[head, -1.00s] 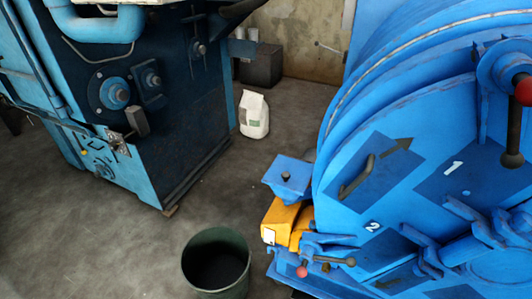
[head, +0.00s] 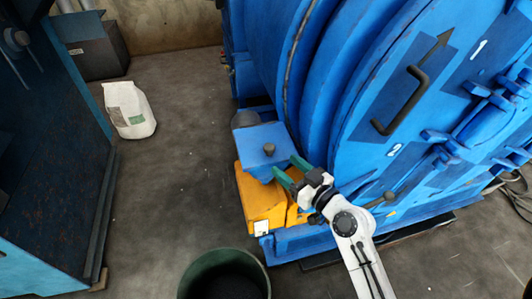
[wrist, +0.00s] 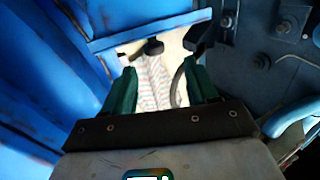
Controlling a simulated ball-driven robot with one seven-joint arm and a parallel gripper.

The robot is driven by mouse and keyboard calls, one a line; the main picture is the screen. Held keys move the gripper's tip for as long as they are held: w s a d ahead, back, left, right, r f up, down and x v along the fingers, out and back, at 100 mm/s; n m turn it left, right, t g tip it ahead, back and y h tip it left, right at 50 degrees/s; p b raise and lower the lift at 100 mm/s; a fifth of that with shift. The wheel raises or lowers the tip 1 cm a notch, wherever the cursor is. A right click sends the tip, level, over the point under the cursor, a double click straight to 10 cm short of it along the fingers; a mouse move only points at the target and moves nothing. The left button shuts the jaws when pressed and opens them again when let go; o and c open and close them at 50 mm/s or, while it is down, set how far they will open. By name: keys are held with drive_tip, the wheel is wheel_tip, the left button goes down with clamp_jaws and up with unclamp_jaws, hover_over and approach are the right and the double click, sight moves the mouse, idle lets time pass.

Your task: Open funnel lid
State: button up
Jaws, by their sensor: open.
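The blue square funnel lid (head: 254,137) has a dark round knob (head: 268,149) on top. It appears shut, on top of the funnel beside the big blue drum machine, above a yellow part (head: 262,202). My gripper (head: 284,168) has two green fingers spread apart. It is just to the right of and slightly below the lid's knob in the head view, with nothing between the fingers there. In the wrist view my gripper (wrist: 160,82) is open; a dark knob-like part (wrist: 153,47) shows beyond the fingertips. Whether the fingers touch the lid, I cannot tell.
The blue drum machine (head: 345,100) stands close on the right. A dark green bin (head: 222,258) is on the floor in front. A white bag (head: 129,110) stands at left, near a dark blue machine (head: 45,165). The floor between is clear.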

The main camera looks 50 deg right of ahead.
sight(269, 146)
drive_tip(key=shift+h, duration=0.4)
drive_tip(key=p+x, duration=0.1)
drive_tip(key=x, duration=0.4)
drive_tip(key=p+x, duration=0.1)
drive_tip(key=x, duration=0.5)
drive_tip(key=shift+d+r, duration=0.2)
drive_tip(key=shift+d, duration=0.05)
drive_tip(key=shift+r, duration=0.1)
clamp_jaws()
